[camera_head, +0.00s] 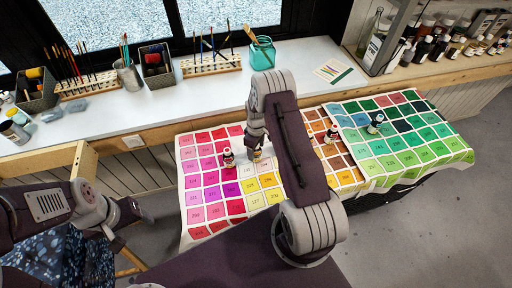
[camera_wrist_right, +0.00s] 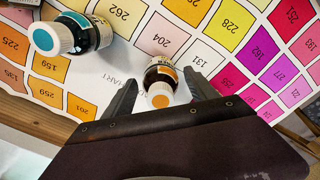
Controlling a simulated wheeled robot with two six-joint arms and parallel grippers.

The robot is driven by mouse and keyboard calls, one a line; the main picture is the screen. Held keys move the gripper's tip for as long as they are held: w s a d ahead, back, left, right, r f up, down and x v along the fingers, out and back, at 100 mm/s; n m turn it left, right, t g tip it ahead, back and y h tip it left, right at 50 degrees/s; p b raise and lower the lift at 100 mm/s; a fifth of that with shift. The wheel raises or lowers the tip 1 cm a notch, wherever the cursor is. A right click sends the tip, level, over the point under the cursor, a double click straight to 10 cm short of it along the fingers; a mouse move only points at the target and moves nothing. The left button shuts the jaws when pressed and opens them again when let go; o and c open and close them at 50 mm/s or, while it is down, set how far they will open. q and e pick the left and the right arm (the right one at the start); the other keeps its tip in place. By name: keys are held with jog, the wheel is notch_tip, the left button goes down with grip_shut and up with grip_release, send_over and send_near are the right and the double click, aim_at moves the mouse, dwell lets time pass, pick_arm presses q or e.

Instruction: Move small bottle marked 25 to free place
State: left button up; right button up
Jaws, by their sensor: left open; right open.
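A small dark bottle with an orange cap (camera_wrist_right: 160,84) stands on the colour chart, between the two open fingers of my right gripper (camera_wrist_right: 158,92) in the right wrist view. The fingers are apart from its sides. A second small bottle with a teal cap (camera_wrist_right: 85,33) is at upper left there. In the head view, small bottles stand on the chart at its left part (camera_head: 228,158), its middle (camera_head: 332,134) and its green part (camera_head: 375,124). I cannot read a 25 on any label. My left gripper (camera_head: 140,213) is open and empty, off the chart's left side.
The colour chart (camera_head: 192,222) of numbered squares drapes over a table. Behind it is a white sill with brush racks (camera_head: 210,65), a teal jar (camera_head: 262,54) and a metal cup (camera_head: 129,74). A shelf of bottles (camera_head: 430,45) is at right. Many chart squares are bare.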

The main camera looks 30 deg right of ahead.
notch_tip(320, 180, up, 12)
jog(key=shift+r+b, duration=0.25)
jog(key=shift+b, duration=0.6)
jog(key=s+a+r+m, duration=0.3)
jog(key=s+a, duration=0.2)
jog(key=s, duration=0.4)
jog(key=s+a+r+m+t, duration=0.1)
jog(key=s+a+r+m, duration=0.2)
jog(key=s+a, duration=0.3)
jog(key=s+r, duration=0.1)
jog(key=s, duration=0.2)
jog(key=shift+s, duration=0.15)
jog(key=shift+s+r+m, duration=0.1)
jog(key=shift+s+m, duration=0.05)
jog(key=shift+m, duration=0.15)
